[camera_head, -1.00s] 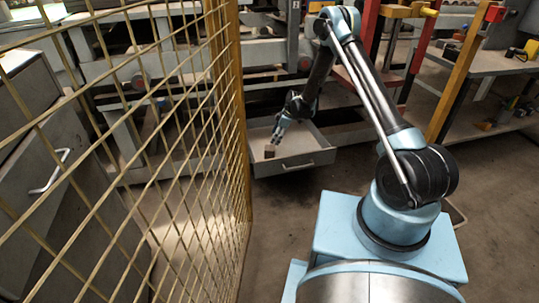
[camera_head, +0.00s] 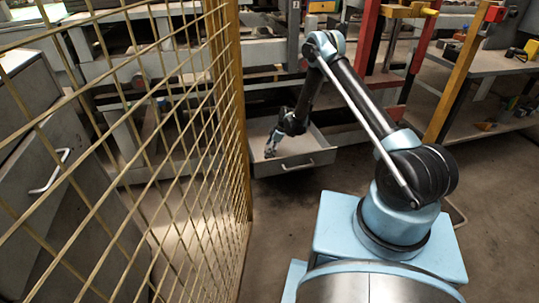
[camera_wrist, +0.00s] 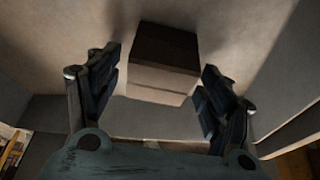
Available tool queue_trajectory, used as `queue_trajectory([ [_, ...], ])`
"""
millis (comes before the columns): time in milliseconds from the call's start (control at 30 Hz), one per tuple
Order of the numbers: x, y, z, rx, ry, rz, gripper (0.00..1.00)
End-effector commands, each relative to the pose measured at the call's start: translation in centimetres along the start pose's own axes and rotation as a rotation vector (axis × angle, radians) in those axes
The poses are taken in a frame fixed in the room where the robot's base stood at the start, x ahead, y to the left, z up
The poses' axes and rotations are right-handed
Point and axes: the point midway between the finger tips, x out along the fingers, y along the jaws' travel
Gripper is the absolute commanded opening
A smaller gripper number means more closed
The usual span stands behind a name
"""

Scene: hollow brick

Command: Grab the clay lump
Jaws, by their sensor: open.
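The clay lump (camera_wrist: 163,65) is a brown block with a dark top face and a paler front face. In the wrist view it lies on the floor of an open drawer, at the upper middle. My gripper (camera_wrist: 160,85) is open, with one dark finger on each side of the lump's near part. A gap shows between the lump and each finger. In the head view my gripper (camera_head: 270,150) is down inside the drawer (camera_head: 297,165), and the lump is hard to make out there.
The drawer walls (camera_wrist: 288,70) rise close around my gripper. A yellow mesh fence (camera_head: 235,110) stands just left of the drawer in the head view. A shelf unit (camera_head: 490,65) with small items is at the right. The floor before the drawer is clear.

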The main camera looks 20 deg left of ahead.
Motion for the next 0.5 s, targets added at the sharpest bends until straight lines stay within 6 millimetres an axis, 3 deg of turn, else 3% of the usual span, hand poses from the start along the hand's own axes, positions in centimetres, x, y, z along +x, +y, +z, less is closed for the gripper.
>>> queue_trajectory([
  [267,0.39,-0.01,0.02,0.001,0.000,0.000,0.73],
  [500,0.37,-0.01,0.03,0.001,0.000,0.000,0.22],
])
